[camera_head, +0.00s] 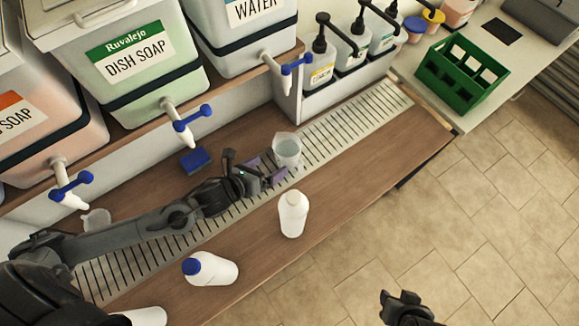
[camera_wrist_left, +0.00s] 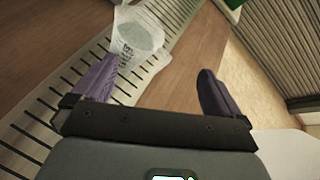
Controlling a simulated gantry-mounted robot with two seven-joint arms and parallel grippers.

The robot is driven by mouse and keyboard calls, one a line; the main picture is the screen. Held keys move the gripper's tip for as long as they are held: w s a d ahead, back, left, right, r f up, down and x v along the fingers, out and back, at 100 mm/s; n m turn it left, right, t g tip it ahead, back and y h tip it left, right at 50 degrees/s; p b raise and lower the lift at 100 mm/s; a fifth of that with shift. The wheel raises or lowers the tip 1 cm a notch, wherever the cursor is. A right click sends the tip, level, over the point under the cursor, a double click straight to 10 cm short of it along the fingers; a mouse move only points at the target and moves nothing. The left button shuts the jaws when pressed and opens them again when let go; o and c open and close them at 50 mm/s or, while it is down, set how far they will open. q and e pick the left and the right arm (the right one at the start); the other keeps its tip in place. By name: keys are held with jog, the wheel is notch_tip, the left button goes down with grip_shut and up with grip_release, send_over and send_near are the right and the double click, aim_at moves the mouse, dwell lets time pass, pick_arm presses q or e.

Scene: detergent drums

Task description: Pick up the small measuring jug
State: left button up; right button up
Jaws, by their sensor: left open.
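A translucent measuring jug (camera_head: 287,151) with pale contents stands on the slotted metal drain strip, near the middle of the head view. It also shows in the left wrist view (camera_wrist_left: 137,38), just beyond the left-hand finger. A second clear jug (camera_head: 97,221) stands at the far left under a tap, partly behind my arm. My left gripper (camera_head: 265,170) is open, with purple fingers, close beside the middle jug. In the left wrist view the gap between its fingers (camera_wrist_left: 158,72) is empty. My right gripper (camera_head: 405,309) shows at the bottom edge; its jaws are unclear.
A blue sponge (camera_head: 196,160) lies behind my left arm. Drums with blue-handled taps (camera_head: 192,118) overhang the back. A green crate (camera_head: 462,72) is at right.

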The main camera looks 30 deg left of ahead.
aim_at(278, 160)
pick_arm(q)
jog(key=w+a+f+m+b, duration=0.1)
jog(key=f+b, duration=0.1)
jog(key=f, duration=0.1)
jog(key=a+f+m+b, duration=0.1)
jog(key=f+m+b, duration=0.1)
jog(key=f+b, duration=0.1)
jog(key=w+a+f+m+b, duration=0.1)
jog(key=f+b, duration=0.1)
jog(key=f, duration=0.1)
jog(key=shift+w+a+f+m+h+b, duration=0.2)
jog(key=shift+w+a+m+h+b, duration=0.1)
jog(key=shift+m, duration=0.1)
jog(key=b+x, duration=0.1)
jog(key=x, duration=0.4)
jog(key=shift+w, duration=0.15)
jog(key=shift+w+d+f, duration=0.15)
jog(key=shift+w+f, duration=0.1)
jog(key=shift+w, duration=0.15)
jog(key=shift+b+x, duration=0.6)
jog(key=shift+x, duration=1.45)
pick_arm(e)
notch_tip(278, 160, down, 12)
jog(key=shift+f, duration=0.15)
pick_arm(q)
jog(key=shift+w+r, duration=0.1)
jog(key=shift+r, duration=0.05)
jog(key=shift+c, duration=0.5)
pick_arm(e)
jog(key=shift+a, duration=0.1)
